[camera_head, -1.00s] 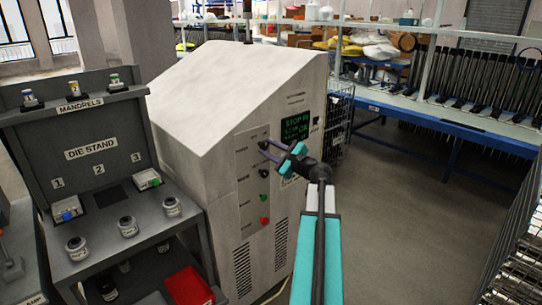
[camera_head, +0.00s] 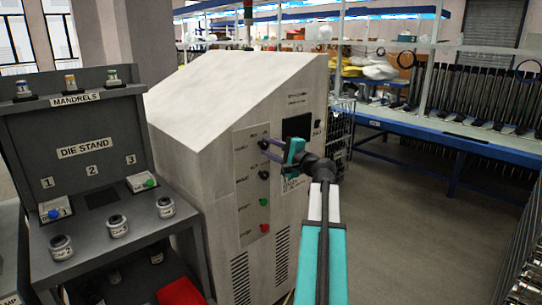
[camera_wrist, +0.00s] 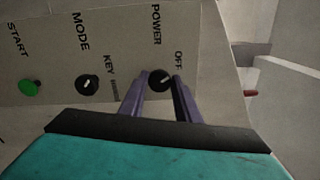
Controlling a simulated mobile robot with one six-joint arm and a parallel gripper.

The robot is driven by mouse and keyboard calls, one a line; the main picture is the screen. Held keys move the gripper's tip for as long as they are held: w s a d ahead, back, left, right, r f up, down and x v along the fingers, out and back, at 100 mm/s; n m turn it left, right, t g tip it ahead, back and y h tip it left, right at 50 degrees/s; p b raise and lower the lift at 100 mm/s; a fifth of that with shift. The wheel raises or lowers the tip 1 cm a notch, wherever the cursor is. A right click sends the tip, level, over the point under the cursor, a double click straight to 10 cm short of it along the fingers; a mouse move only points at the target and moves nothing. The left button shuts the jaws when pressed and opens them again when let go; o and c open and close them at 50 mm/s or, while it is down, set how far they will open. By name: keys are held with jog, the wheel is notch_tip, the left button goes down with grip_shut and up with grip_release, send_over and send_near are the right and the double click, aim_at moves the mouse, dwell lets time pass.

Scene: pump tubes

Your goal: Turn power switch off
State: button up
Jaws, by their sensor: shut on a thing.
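The power switch (camera_wrist: 159,79) is a round black knob with a pale pointer mark, on the front panel of a beige cabinet (camera_head: 222,100). POWER and OFF are printed beside it in the wrist view. The pale mark slants toward the OFF label. My gripper (camera_wrist: 160,82) has its two purple fingers on either side of the knob, shut on it. In the head view my gripper (camera_head: 268,148) reaches the panel from the right and partly covers the knob. The cabinet's display (camera_head: 296,126) is dark.
Below the power switch are the black mode knob (camera_head: 263,175), a green start button (camera_head: 264,202) and a red button (camera_head: 265,228). The die stand (camera_head: 85,150) is close on the left. Open floor (camera_head: 400,215) lies to the right, before a blue-edged bench (camera_head: 450,135).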

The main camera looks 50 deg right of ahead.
jog(key=shift+f+n+b, duration=0.15)
jog(key=shift+n+b, duration=0.95)
jog(key=shift+b, duration=0.1)
jog(key=o, duration=1)
jog(key=shift+s, duration=0.2)
jog(key=s, duration=0.9)
jog(key=s+a, duration=0.1)
jog(key=s, duration=0.3)
jog(key=shift+s, duration=0.25)
jog(key=shift+w, duration=0.1)
